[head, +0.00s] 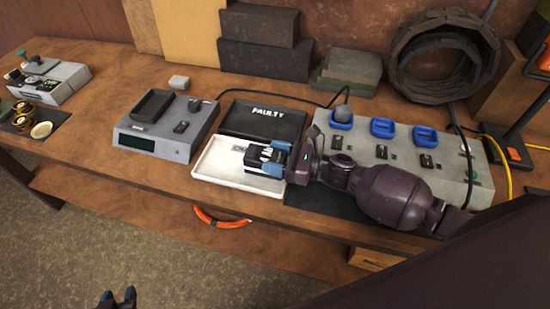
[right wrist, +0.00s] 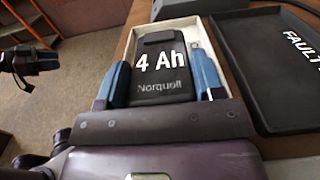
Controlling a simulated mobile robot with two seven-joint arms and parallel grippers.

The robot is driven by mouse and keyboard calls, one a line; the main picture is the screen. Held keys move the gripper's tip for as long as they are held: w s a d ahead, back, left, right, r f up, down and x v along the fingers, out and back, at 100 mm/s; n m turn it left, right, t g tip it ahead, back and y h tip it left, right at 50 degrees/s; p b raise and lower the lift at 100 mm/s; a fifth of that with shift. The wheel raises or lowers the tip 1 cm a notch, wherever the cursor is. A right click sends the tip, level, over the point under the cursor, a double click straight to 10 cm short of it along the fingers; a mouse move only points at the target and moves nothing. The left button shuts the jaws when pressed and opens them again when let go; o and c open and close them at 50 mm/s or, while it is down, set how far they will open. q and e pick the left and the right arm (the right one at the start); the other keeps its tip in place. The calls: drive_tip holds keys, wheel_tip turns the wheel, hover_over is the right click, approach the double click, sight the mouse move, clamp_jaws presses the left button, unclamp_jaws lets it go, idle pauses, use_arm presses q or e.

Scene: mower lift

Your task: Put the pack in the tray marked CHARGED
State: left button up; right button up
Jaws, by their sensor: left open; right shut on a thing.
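The pack (right wrist: 160,62) is black, lettered "4 Ah Norquell". In the head view the pack (head: 262,166) is over or in the right part of a white tray (head: 216,176); I cannot tell whether it touches the floor. No CHARGED lettering is readable on this tray, partly hidden by my arm and the pack. My right gripper (head: 268,158) is shut on the pack, one blue finger on each side. My left gripper (head: 117,297) is open and empty, low at the bottom edge, away from the bench.
A black tray marked FAULTY (head: 262,121) adjoins the white tray's far side. A grey tester (head: 168,126) stands to the left. A grey charger with blue sockets (head: 395,146) lies right, behind my right arm. An orange cable loop (head: 222,220) hangs below the bench edge.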

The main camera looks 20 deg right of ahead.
drive_tip(key=shift+f, duration=0.1)
drive_tip(key=shift+f, duration=0.15)
drive_tip(key=o, duration=1)
drive_tip(key=shift+o, duration=0.2)
drive_tip(key=shift+r, duration=0.2)
drive_tip(key=v, duration=0.7)
drive_tip(key=shift+s+d+p, duration=0.15)
drive_tip(key=shift+d+p, duration=0.1)
drive_tip(key=shift+p, duration=0.05)
drive_tip(key=shift+f, duration=0.1)
